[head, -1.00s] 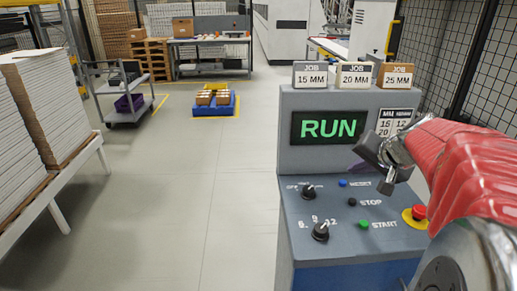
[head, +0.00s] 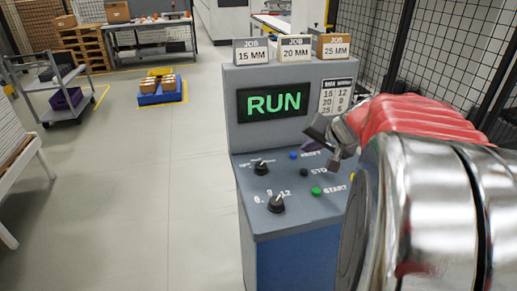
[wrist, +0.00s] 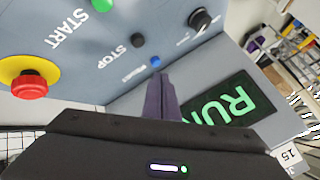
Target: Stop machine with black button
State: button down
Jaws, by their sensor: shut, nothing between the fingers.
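The machine's control console (head: 300,208) stands in front of me, and its screen (head: 272,102) reads RUN in green. The black STOP button (head: 305,172) is on the sloped panel, between the blue button (head: 293,155) and the green START button (head: 316,190). In the wrist view the black button (wrist: 137,40) is clear of my fingers, with the blue button (wrist: 155,61) closer to their tips. My gripper (head: 333,162) is shut and empty above the panel, just right of the black button in the head view. Its fingers also show in the wrist view (wrist: 162,80). Contact with the panel is not visible.
Two black knobs (head: 276,203) (head: 261,168) sit on the panel's left. A red emergency button (wrist: 29,85) on a yellow base is near START in the wrist view. Job cards (head: 296,48) stand on top. Open floor lies left; a mesh fence (head: 420,50) stands right.

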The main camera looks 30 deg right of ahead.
send_over(305, 176)
jog(key=shift+f, duration=2.75)
jog(key=shift+s+f, duration=0.1)
jog(key=shift+f, duration=0.65)
dwell(0.9)
jog(key=shift+r, duration=0.9)
notch_tip(305, 176, up, 5)
jog(key=shift+r, duration=0.1)
dwell(0.7)
